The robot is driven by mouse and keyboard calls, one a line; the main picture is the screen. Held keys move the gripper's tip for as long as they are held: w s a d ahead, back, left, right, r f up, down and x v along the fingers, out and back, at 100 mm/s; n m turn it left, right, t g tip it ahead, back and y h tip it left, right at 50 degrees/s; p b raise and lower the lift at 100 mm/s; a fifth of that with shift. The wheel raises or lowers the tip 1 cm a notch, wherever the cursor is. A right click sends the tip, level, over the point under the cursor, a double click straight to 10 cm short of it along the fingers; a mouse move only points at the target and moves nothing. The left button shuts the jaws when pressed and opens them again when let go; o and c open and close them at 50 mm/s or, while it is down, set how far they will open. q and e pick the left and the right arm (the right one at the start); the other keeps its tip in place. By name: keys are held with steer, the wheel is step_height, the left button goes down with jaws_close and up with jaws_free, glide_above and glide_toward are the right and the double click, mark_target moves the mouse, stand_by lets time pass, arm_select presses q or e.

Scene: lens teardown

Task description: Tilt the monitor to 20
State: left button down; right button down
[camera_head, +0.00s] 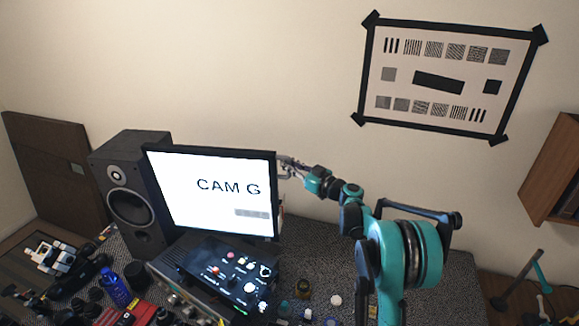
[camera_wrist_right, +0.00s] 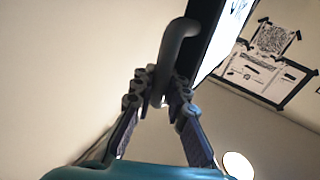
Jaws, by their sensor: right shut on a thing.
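The monitor (camera_head: 215,192) stands behind a dark control box, with its lit white screen reading "CAM G" in black letters. My right gripper (camera_head: 288,168) is at the monitor's right edge in the head view, partly hidden behind it. In the right wrist view my right gripper (camera_wrist_right: 160,95) is shut on a grey curved handle (camera_wrist_right: 178,45) beside the monitor's dark edge (camera_wrist_right: 206,35). The lower end of the handle lies between the fingertips. I cannot read any tilt scale. My left gripper is not in view.
A black speaker (camera_head: 130,195) stands left of the monitor. The control box (camera_head: 225,275) with lit buttons is in front. A blue bottle (camera_head: 115,288) and small dark parts crowd the lower left. A test chart (camera_head: 440,80) hangs on the wall. The wall area above the monitor is clear.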

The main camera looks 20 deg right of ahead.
steer(key=s+b, duration=0.1)
steer(key=s+a+f+n+b, duration=0.1)
steer(key=s+n+y+b, duration=0.1)
steer(key=shift+s+a+f+t+b, duration=0.2)
steer(key=shift+s+a+t+b, duration=0.1)
steer(key=shift+t+b, duration=0.1)
steer(key=shift+s+a+r+n+b, duration=0.1)
steer(key=shift+s+a+n+b, duration=0.1)
steer(key=shift+s+n+b, duration=0.3)
steer(key=c, duration=1.5)
jaws_free()
steer(key=shift+t, duration=0.3)
steer(key=shift+r, duration=0.1)
steer(key=shift+s+d, duration=0.1)
steer(key=v, duration=1.2)
